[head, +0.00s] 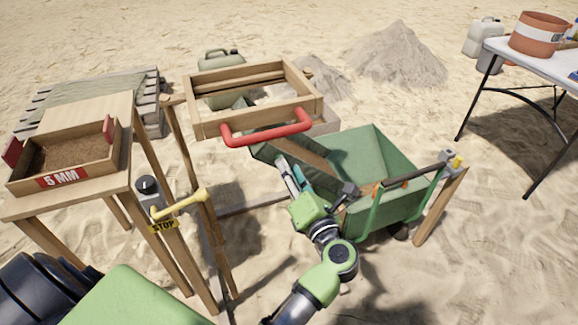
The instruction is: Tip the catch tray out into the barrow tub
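The green barrow tub (376,151) stands right of centre, its inside partly visible. A wooden frame (204,126) with a red handle (266,130) is left of the tub, at its upper left edge. I cannot tell for certain which piece is the catch tray. My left gripper (285,167) is at the tub's near left side, below the red handle and close to the brown piece. Its fingers are small and partly hidden, so their opening and any hold are unclear. My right gripper is out of view.
A wooden stand at left holds a soil-filled "5 MM" box (62,179). A sand heap (399,54) lies behind. A white table (545,62) with a terracotta pot (539,34) stands at right.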

